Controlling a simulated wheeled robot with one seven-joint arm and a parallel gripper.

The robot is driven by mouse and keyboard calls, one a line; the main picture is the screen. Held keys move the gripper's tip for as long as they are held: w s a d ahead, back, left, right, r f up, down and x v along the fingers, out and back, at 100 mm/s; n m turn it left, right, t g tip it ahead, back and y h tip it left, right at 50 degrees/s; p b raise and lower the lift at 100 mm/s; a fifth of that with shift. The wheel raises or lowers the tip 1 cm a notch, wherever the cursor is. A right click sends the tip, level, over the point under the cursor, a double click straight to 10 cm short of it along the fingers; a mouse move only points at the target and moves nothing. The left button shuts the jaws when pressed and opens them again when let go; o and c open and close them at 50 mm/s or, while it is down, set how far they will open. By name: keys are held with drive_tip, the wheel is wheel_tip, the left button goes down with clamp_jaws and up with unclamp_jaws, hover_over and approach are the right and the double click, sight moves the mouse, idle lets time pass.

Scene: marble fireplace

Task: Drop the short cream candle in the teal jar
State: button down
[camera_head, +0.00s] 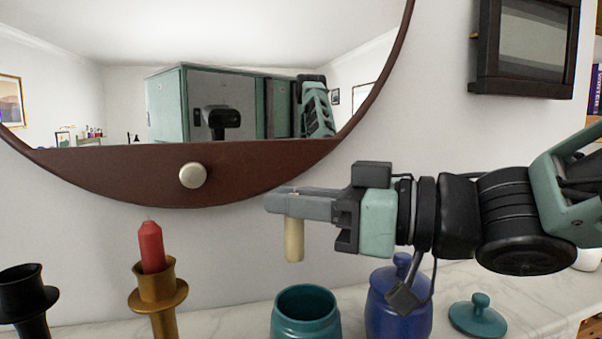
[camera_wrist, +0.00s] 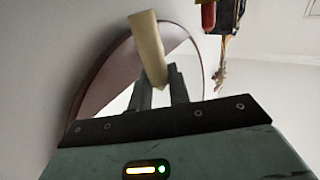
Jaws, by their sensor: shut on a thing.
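The short cream candle (camera_head: 294,240) hangs upright below my gripper (camera_head: 285,203), which is shut on it near its top. The wrist view also shows the candle (camera_wrist: 149,48) between the fingertips of my gripper (camera_wrist: 158,92). The teal jar (camera_head: 305,312) stands open on the mantel, below the candle in the head view. A clear gap shows between the candle's lower end and the jar's rim. The inside bottom of the jar is hidden. A teal lid (camera_head: 478,316) with a knob lies on the marble to the right.
A lidded blue jar (camera_head: 399,305) stands close to the right of the teal jar. A gold holder (camera_head: 158,295) with a red candle (camera_head: 150,247) and a black holder (camera_head: 24,300) stand left. A mirror (camera_head: 240,165) hangs on the wall behind.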

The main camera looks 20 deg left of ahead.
sight(298, 258)
wheel_tip(298, 258, down, 8)
drive_tip(key=b, duration=0.6)
drive_tip(key=shift+b, duration=0.3)
idle(0.3)
drive_tip(key=c, duration=0.8)
unclamp_jaws()
drive_tip(key=shift+o, duration=0.2)
drive_tip(key=shift+r, duration=0.15)
drive_tip(key=shift+r+p, duration=3.65)
drive_tip(key=shift+r, duration=0.25)
